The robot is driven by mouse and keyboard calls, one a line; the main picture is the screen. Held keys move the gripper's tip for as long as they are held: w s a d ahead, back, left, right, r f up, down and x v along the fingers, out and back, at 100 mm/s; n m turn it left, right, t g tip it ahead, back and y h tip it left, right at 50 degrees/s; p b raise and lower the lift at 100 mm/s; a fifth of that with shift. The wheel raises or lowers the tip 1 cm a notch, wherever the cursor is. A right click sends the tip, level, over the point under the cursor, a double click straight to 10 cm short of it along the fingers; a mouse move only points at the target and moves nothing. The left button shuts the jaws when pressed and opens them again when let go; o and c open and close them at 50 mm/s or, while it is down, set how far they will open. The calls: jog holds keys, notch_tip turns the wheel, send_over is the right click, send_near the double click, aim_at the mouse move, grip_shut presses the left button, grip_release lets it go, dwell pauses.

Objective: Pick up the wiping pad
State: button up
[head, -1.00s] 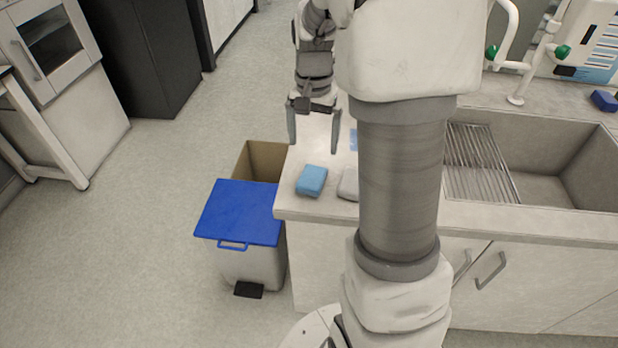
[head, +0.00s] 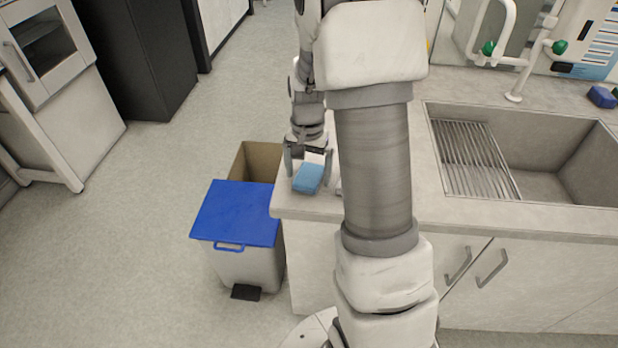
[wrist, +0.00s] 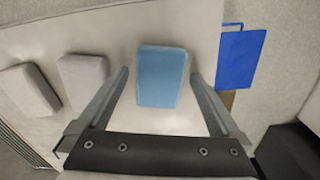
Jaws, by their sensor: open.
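The wiping pad is most likely the light blue block (head: 308,179) on the left end of the counter. It also shows in the wrist view (wrist: 161,77), lying flat between my fingers. My gripper (head: 308,170) is open and above the blue pad, one finger on each side. In the wrist view the fingertips (wrist: 160,77) stand apart from the pad with a gap on both sides. Two grey-white pads, a nearer one (wrist: 83,82) and a farther one (wrist: 30,90), lie to the left in the wrist view. My arm hides most of them in the head view.
A bin with a blue lid (head: 237,212) stands on the floor beside the counter end (head: 300,207). A sink with a drain rack (head: 478,160) lies to the right. A dark blue block (head: 601,96) sits behind the sink. The floor to the left is clear.

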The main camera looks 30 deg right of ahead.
aim_at(308, 176)
jog(key=c, duration=1.2)
jog(key=shift+c, duration=0.2)
jog(key=shift+r, duration=0.15)
notch_tip(308, 176, up, 4)
jog(key=shift+r+p, duration=0.15)
jog(key=shift+p, duration=0.35)
jog(key=s+d+r, duration=0.5)
jog(key=d+r, duration=0.1)
jog(key=d, duration=0.4)
jog(key=shift+d+r+p, duration=0.25)
jog(key=shift+d+p, duration=0.05)
jog(key=shift+p, duration=0.15)
